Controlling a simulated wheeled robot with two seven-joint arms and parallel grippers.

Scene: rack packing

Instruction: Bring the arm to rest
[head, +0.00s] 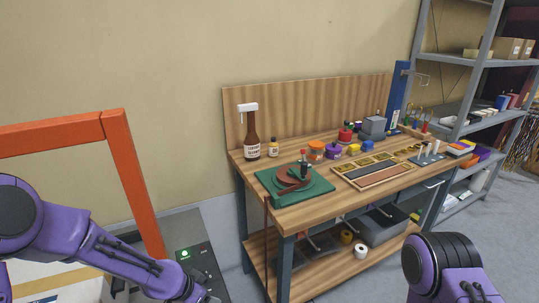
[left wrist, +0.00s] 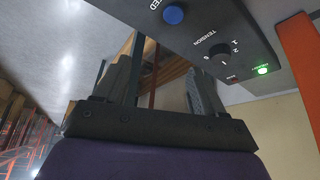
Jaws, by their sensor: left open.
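My left arm (head: 100,250) comes in from the left in the head view, and its gripper end is cut off at the bottom edge, beside a grey control panel (head: 198,262). In the left wrist view my left gripper (left wrist: 165,72) has its two dark fingers spread apart. I see nothing held between them; part of a wooden structure shows beyond. The panel also shows above the gripper in the left wrist view (left wrist: 240,45), with a blue button, a tension knob and a lit green light. My right arm (head: 440,268) shows at the lower right; its gripper is out of view.
An orange frame (head: 122,160) stands close to my left arm. Grey shelves (head: 470,62) stand at the right. Floor is open at the right.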

